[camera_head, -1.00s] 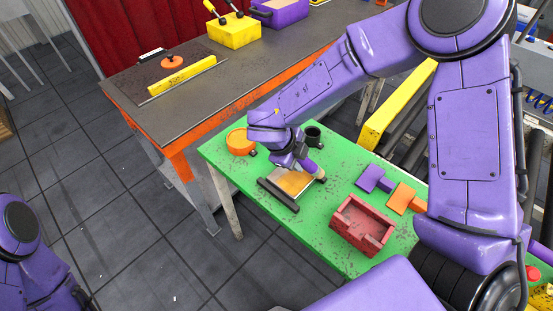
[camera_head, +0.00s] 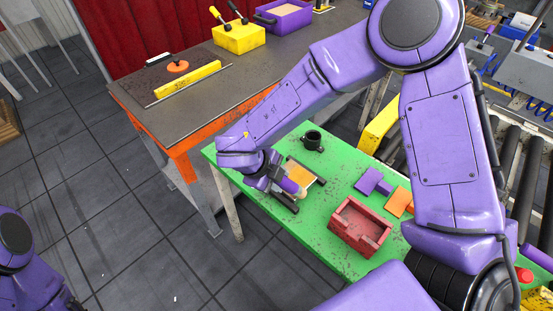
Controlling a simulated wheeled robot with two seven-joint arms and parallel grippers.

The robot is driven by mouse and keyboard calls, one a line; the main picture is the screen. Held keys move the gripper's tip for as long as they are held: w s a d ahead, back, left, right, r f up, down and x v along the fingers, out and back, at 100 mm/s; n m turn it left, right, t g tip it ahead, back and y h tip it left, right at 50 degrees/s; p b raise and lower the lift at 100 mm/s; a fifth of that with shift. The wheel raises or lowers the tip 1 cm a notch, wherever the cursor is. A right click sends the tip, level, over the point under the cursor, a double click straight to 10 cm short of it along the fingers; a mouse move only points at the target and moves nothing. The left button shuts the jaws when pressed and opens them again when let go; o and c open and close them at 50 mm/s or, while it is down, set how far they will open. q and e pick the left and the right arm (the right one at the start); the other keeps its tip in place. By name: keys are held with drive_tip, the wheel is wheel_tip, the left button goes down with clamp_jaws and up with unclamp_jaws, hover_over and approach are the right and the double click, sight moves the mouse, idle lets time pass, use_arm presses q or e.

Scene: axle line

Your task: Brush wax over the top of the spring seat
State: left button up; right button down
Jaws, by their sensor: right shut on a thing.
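The orange-topped piece (camera_head: 303,178) between dark grey bars, apparently the spring seat, lies on the green table (camera_head: 240,177). My right gripper (camera_head: 281,182) is at its left side, low over it, and covers part of it. The gripper is shut on a small purple-handled tool (camera_head: 291,187), apparently the brush. Its bristle end is too small and covered to make out, so I cannot tell whether it touches the top. My left arm shows only at the lower left edge; its gripper is out of view.
A red open box (camera_head: 360,226), a purple block (camera_head: 373,182) and an orange block (camera_head: 399,202) lie to the right. A grey-topped workbench (camera_head: 200,110) stands behind, with a yellow bar (camera_head: 188,82). A roller conveyor (camera_head: 525,165) is at right.

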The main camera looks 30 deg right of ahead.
wheel_tip(320, 180, up, 5)
drive_tip(key=p, duration=0.3)
drive_tip(key=shift+r+p, duration=0.1)
drive_tip(key=shift+p, duration=0.2)
drive_tip(key=shift+r, duration=1.15)
